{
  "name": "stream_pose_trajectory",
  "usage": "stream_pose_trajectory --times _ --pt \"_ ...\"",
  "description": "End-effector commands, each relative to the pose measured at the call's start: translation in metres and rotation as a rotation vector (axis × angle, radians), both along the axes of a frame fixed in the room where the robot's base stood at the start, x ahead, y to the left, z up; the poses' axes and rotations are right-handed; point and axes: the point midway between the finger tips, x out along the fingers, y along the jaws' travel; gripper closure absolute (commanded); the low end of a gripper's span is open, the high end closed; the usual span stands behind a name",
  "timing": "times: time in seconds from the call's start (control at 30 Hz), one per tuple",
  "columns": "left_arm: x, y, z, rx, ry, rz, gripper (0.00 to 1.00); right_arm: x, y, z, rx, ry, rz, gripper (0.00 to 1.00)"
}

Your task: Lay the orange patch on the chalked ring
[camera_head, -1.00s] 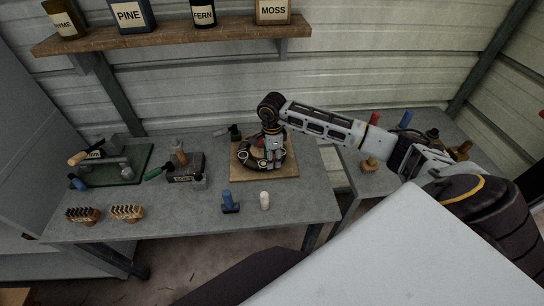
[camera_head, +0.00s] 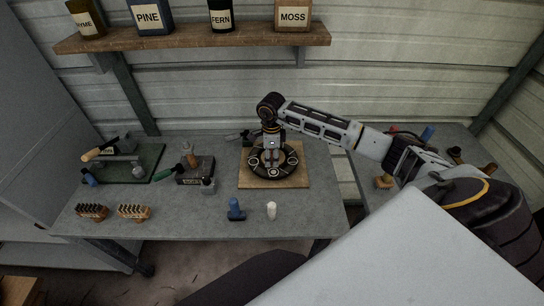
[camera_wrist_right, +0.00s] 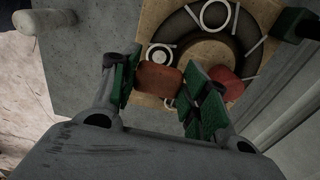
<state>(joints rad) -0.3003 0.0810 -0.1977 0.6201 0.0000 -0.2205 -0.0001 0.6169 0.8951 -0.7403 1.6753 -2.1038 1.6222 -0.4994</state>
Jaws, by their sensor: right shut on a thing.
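A black tube ring (camera_head: 292,174) lies on a square wooden board (camera_head: 246,182); both also show in the right wrist view. White chalked rings are on the tube, one clear at the upper middle of the right wrist view (camera_wrist_right: 158,53). My right gripper (camera_head: 272,158) is low over the tube. In the right wrist view its green-padded fingers (camera_wrist_right: 163,85) are shut on the orange patch (camera_wrist_right: 158,78), which shows between them. A redder patch (camera_wrist_right: 230,84) shows beyond the right finger, partly hidden by it. The gap below the orange patch cannot be judged. My left gripper is not in view.
A blue-handled tool (camera_head: 236,210) and a small white cylinder (camera_head: 271,211) stand in front of the board. Two brushes (camera_head: 133,212), a green mat (camera_head: 150,172) and several tools are to the left. A shelf (camera_head: 200,38) with labelled containers hangs behind.

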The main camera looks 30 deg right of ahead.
Motion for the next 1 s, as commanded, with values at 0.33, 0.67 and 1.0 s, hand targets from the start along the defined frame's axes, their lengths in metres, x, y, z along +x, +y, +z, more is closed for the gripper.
stream_pose_trajectory --times 0.33,0.67,1.0 --pt "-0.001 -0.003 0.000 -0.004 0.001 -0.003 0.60 0.000 0.000 0.000 0.000 0.000 -0.005 1.00" --pt "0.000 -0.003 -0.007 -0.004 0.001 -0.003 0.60 0.000 0.000 -0.003 -0.001 -0.001 -0.004 1.00" --pt "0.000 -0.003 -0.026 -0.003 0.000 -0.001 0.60 0.000 0.000 -0.027 -0.001 0.001 -0.004 1.00"
